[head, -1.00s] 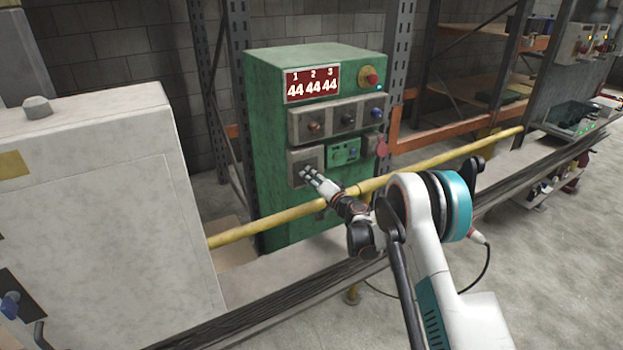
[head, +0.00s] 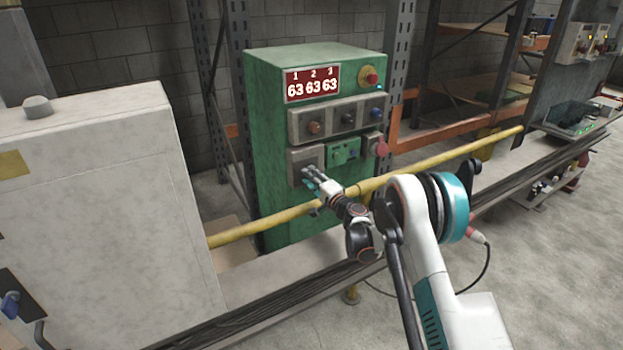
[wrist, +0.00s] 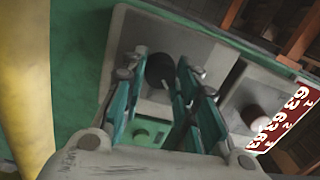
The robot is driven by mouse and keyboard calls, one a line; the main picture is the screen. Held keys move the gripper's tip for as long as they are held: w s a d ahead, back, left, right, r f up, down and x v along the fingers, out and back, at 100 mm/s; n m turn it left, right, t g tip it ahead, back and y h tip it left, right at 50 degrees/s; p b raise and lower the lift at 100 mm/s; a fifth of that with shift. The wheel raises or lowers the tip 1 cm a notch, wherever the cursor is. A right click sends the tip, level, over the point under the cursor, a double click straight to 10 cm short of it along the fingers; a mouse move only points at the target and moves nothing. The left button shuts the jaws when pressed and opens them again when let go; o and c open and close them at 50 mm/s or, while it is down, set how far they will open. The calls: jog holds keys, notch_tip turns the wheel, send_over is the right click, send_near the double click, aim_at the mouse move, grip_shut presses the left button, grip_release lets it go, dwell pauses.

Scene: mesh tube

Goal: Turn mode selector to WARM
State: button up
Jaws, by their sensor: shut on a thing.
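The green cabinet (head: 270,190) stands across the yellow rail. My gripper (head: 308,172) is at the lower left grey panel (head: 296,158) on its front. In the wrist view my gripper (wrist: 163,66) has its teal fingers on both sides of a dark round knob, the mode selector (wrist: 160,70), and is shut on it. In the head view my gripper hides this knob. No WARM mark or pointer can be read. The red display (head: 312,84) reads 63 63 63.
A yellow rail (head: 440,158) runs in front of the cabinet, under my arm. Above the gripper is a panel with several knobs (head: 348,118). A small green panel (head: 343,151) and a red round part (head: 381,149) sit to the right. A pale cabinet (head: 100,200) stands at the left.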

jog(key=o, duration=1.1)
jog(key=shift+c, duration=0.2)
jog(key=shift+d, duration=0.1)
jog(key=v, duration=1.2)
